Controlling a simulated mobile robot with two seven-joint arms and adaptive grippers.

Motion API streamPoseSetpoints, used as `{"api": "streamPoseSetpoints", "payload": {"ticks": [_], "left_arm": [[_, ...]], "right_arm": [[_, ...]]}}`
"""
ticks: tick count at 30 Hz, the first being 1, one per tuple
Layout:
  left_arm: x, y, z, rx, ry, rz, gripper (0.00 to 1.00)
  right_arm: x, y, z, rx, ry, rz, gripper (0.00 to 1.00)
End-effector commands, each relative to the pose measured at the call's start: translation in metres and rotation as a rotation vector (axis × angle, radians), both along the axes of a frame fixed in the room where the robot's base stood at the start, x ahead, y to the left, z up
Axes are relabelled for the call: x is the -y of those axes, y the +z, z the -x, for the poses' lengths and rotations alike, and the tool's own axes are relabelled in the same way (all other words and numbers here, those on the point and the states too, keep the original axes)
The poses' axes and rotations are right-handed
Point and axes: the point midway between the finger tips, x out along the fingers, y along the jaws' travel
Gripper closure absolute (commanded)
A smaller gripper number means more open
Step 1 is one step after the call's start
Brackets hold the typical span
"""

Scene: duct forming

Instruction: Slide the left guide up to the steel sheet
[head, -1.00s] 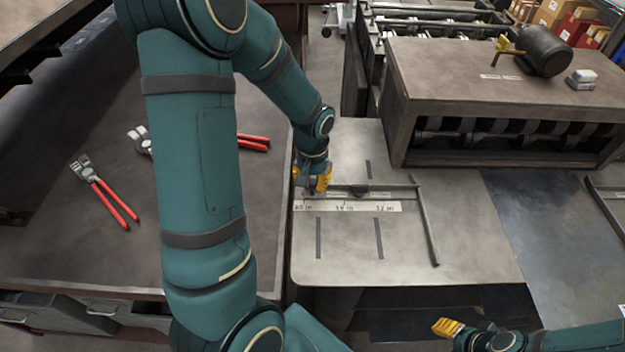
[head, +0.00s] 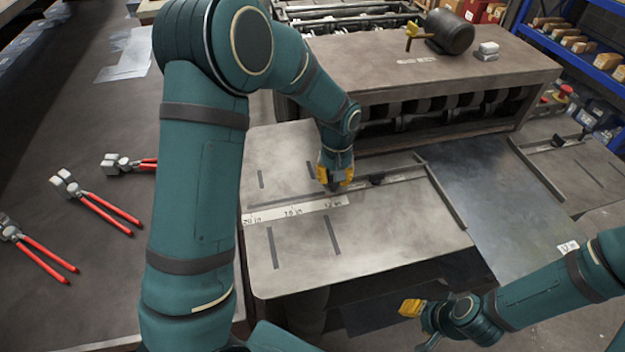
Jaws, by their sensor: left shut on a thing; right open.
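The left guide (head: 446,198) is a thin grey bar at the right side of the left table plate, with a rod and a dark knob (head: 376,179) reaching left from it. My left gripper (head: 335,180) is shut on the left end of that rod, near the 12 in mark of the scale. The dark steel sheet (head: 505,180) lies just right of the guide. The guide's bar is at or very close to the sheet's left edge; I cannot tell whether they touch. My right gripper (head: 412,308) is open and empty in front of the plate.
A roller machine (head: 430,75) stands behind the plate, with a motor on top. Another guide (head: 535,168) stands right of the sheet on the right plate (head: 585,175). Red-handled pliers (head: 95,205) lie on the bench at left. The front of the left plate (head: 370,250) is clear.

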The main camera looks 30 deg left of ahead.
Motion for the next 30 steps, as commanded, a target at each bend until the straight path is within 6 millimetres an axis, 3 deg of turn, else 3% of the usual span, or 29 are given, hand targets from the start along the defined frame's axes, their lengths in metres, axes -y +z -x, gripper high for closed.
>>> {"api": "streamPoseSetpoints", "payload": {"ticks": [3, 15, 16, 18, 30], "left_arm": [[0.0094, -0.0006, -0.0055, 0.001, -0.005, 0.003, 1.0], [0.0106, -0.0007, -0.0069, 0.0, -0.003, 0.003, 1.0], [0.0105, -0.0007, -0.0069, 0.0, -0.003, 0.003, 0.65], [0.01, -0.0007, -0.0067, 0.0, -0.003, 0.002, 0.41], [0.0081, 0.0053, -0.0071, 0.001, 0.0, 0.001, 0.41]], "right_arm": [[-0.0001, 0.0001, -0.0002, 0.001, 0.0, 0.0, 0.53], [0.0001, 0.0, -0.0004, 0.001, 0.0, 0.0, 0.53], [0.0001, 0.0, -0.0004, 0.001, 0.0, 0.0, 0.53], [0.0001, 0.0, -0.0004, 0.001, 0.0, 0.0, 0.53], [0.0, 0.0003, -0.0004, 0.001, 0.0, 0.0, 0.53]]}}
